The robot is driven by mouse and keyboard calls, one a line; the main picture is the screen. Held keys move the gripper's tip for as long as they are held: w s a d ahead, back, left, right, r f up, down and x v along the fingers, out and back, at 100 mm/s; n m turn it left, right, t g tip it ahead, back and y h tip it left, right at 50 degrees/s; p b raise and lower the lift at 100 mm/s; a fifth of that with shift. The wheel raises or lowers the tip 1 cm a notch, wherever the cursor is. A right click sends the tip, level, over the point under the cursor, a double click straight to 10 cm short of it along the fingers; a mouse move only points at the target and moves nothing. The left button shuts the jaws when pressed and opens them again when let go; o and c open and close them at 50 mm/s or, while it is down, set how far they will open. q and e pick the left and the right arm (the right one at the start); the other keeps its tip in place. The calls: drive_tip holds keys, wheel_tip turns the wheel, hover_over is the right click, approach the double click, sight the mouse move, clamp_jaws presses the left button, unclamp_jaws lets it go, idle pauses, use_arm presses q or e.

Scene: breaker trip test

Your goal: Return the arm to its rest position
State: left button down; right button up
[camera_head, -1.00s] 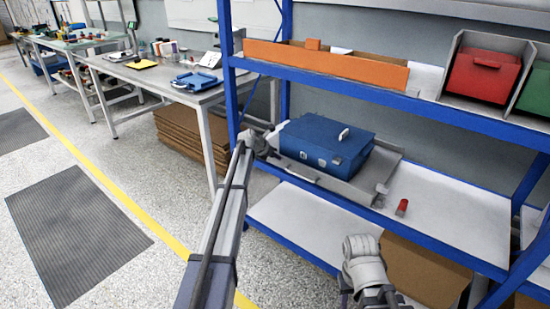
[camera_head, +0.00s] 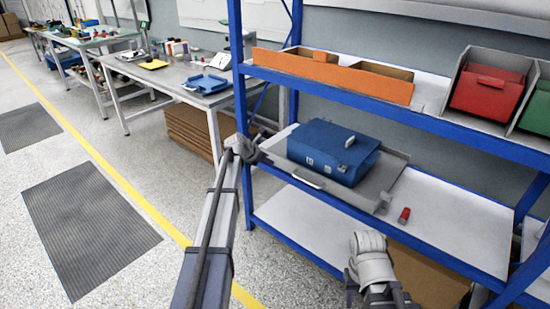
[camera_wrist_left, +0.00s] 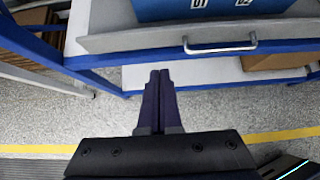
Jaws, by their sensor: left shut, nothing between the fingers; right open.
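My left gripper (camera_head: 262,157) is at the end of the arm coming in from the lower left, in front of the shelf unit's left post. In the left wrist view its two dark fingers (camera_wrist_left: 158,92) are together with nothing between them, over the floor just short of the shelf edge. My right arm (camera_head: 371,262) shows only as a grey joint and links at the bottom of the head view. Its gripper fingers do not show.
A blue case (camera_head: 325,149) sits on a grey tray (camera_head: 372,190) with a front handle (camera_head: 308,181) on the blue shelf unit. A small red object (camera_head: 404,215) is beside the tray. Workbenches (camera_head: 215,98) stand at the left. The grey floor (camera_head: 120,160) is open.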

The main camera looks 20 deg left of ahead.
use_arm(q)
drive_tip(key=shift+p+v, duration=0.5)
drive_tip(key=shift+v, duration=0.7)
drive_tip(key=s+d+r+m+g+p, duration=0.3)
drive_tip(key=s+d+m+p, duration=0.3)
drive_tip(key=s+d+m, duration=0.5)
drive_tip(key=s+d+r+m+g+p, duration=0.3)
drive_tip(key=s+d+m+p, duration=0.2)
drive_tip(key=s+d+m, duration=0.55)
drive_tip(key=s+d+r+m+g+y+p, duration=0.1)
drive_tip(key=s+d+r+m+y+p, duration=0.1)
drive_tip(key=s+m, duration=0.5)
drive_tip(key=s+d+r+m+g+y+p, duration=0.1)
drive_tip(key=s+d+r+m+p, duration=0.3)
drive_tip(key=s, duration=0.7)
drive_tip(key=d+m+y+p, duration=0.1)
drive_tip(key=m+p, duration=0.1)
drive_tip(key=m, duration=0.1)
drive_tip(key=shift+d+r+g, duration=0.3)
